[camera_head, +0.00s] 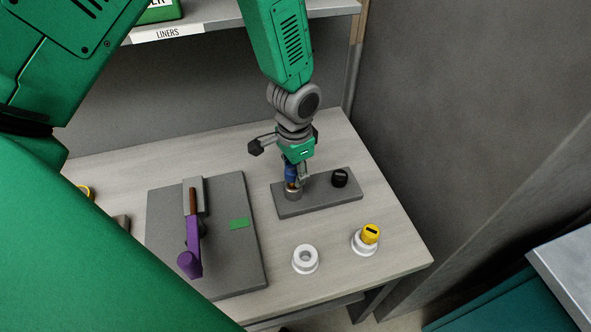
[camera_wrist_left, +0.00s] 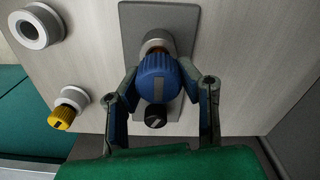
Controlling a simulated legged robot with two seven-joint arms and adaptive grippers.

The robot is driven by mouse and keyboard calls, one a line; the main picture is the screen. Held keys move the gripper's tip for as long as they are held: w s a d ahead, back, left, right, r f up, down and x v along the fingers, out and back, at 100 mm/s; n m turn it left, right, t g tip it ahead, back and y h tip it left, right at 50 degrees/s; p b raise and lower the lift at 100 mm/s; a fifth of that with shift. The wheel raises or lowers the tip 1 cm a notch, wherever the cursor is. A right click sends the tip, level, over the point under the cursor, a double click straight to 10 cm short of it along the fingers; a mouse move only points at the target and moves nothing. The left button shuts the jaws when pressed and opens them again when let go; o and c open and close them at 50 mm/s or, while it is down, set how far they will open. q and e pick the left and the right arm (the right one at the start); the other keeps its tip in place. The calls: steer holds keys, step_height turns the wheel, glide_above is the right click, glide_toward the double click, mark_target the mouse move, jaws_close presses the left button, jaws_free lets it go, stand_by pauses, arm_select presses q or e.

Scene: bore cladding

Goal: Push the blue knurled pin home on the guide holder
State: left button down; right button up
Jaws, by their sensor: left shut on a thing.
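The blue knurled pin (camera_head: 290,172) is upright between the fingers of my left gripper (camera_head: 298,173), which is shut on it. In the left wrist view the pin's round blue head (camera_wrist_left: 158,78) has a grey bar across it, and the left gripper's fingers (camera_wrist_left: 160,82) grip it from both sides. Below the pin is a short metal socket (camera_head: 293,194) on a dark grey plate (camera_head: 320,201), which looks like the guide holder. The pin is over or in the socket; how deep it sits is hidden. My right gripper is out of view.
A black knob (camera_head: 340,178) stands on the same plate, close to the gripper. A white ring (camera_head: 305,260) and a yellow knob (camera_head: 371,233) in a white ring are nearer the front edge.

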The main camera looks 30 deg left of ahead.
arm_select(q)
steer(key=shift+f+b, duration=0.55)
steer(key=shift+f, duration=0.55)
steer(key=shift+r, duration=0.15)
steer(key=shift+a+r+p, duration=0.1)
steer(key=shift+r+p, duration=1.75)
steer(key=shift+p, duration=0.1)
steer(key=shift+f+b, duration=0.9)
steer(key=shift+f, duration=1.1)
steer(key=shift+d+r, duration=0.1)
steer(key=shift+d, duration=0.1)
steer(key=shift+r+p, duration=1.85)
steer(key=shift+r, duration=0.05)
steer(key=shift+f+b, duration=1.15)
steer(key=shift+f, duration=0.85)
